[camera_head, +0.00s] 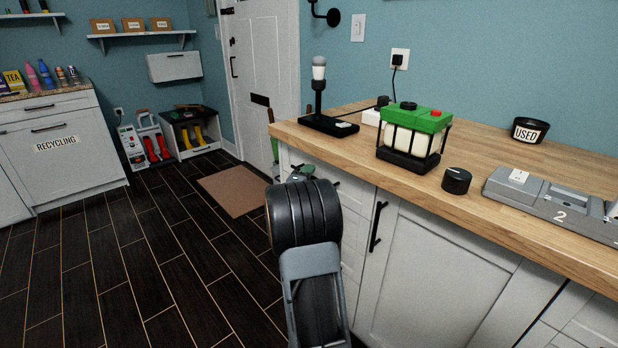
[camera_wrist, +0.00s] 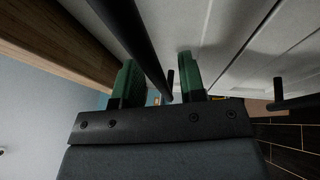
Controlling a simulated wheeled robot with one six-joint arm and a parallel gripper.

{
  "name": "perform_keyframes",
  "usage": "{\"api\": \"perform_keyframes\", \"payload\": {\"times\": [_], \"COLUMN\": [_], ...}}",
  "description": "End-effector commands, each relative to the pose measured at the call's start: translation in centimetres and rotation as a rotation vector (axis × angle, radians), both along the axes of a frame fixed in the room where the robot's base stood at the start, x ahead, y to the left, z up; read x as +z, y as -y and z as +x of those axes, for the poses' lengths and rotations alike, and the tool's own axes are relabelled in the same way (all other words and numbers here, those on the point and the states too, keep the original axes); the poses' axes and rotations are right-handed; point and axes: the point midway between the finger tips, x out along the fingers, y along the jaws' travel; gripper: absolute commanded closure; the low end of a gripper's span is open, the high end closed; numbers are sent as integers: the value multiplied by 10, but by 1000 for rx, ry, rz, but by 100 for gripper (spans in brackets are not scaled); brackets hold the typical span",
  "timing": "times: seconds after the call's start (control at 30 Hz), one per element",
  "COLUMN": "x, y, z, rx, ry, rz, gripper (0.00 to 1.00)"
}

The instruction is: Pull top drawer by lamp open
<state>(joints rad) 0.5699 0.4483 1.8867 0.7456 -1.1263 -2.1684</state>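The white top drawer (camera_head: 353,193) is at the left end of the counter, below the lamp (camera_head: 318,95) with its black base and pale head. It looks shut. My arm hides much of its front in the head view. My gripper (camera_head: 303,172) is at the drawer front, just below the counter edge. In the wrist view, my gripper's green fingers (camera_wrist: 160,80) are apart, and the black bar handle (camera_wrist: 138,42) runs between them. Gaps show between bar and fingers, so I see no firm grip.
The wooden countertop (camera_head: 465,205) overhangs the drawers. A green lantern (camera_head: 413,135) and black knob (camera_head: 456,180) stand on it. A lower handle (camera_wrist: 290,101) shows in the wrist view. A cabinet door handle (camera_head: 377,226) is right of my arm. Dark floor (camera_head: 140,260) at left is clear.

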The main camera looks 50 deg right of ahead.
Motion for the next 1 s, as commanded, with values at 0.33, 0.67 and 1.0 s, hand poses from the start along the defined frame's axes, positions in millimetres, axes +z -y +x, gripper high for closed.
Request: {"api": "perform_keyframes", "payload": {"times": [0.33,0.67,1.0], "x": [0,0,0], "y": [0,0,-1], "z": [0,0,0], "rx": [0,0,-1], "ry": [0,0,0], "rz": [0,0,0], "gripper": [76,100,100]}}
